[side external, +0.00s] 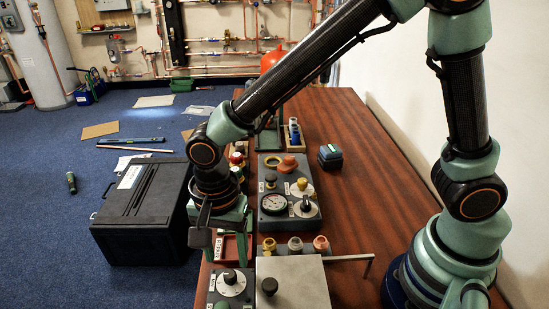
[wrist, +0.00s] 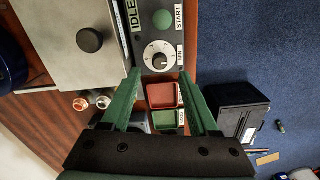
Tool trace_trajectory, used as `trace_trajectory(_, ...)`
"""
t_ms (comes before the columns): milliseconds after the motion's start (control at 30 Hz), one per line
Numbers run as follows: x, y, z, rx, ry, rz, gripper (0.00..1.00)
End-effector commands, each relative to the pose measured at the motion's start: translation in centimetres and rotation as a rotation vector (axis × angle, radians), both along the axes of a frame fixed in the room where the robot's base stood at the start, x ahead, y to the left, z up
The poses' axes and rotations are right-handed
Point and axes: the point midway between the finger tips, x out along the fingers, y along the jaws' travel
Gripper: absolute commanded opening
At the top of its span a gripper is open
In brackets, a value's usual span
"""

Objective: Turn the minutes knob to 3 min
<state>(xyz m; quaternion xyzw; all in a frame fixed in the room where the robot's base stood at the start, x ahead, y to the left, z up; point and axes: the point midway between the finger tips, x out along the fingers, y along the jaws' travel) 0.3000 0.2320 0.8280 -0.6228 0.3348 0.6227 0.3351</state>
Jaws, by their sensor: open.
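The minutes knob (wrist: 159,61) is a dark knob on a round white numbered dial, with a MIN label beside it, in the wrist view. It sits on a dark grey control panel (wrist: 142,24) with a green START button (wrist: 163,20) and an IDLE label. I cannot read the knob's setting. In the side view the knob (side external: 230,277) is at the table's front left. My gripper (wrist: 161,74) is open and empty, its green fingertips apart on either side of the dial's near edge. In the side view my gripper (side external: 229,248) is just behind the panel.
A metal plate (side external: 295,282) with a black knob (side external: 269,286) is right of the panel. Behind it stands a grey gauge box (side external: 273,222). Red and green trays (wrist: 165,95) show between my fingers. A black case (side external: 142,215) stands on the floor left of the table.

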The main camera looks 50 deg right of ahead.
Motion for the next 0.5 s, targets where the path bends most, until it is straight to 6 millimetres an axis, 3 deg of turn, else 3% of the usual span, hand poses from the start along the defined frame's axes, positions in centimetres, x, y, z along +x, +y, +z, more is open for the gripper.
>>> trace_trajectory(200,0.1,0.1,4.4,0.003,-0.004,0.0,0.61)
trace_trajectory(500,0.0,0.0,6.9,0.001,-0.001,0.0,0.61)
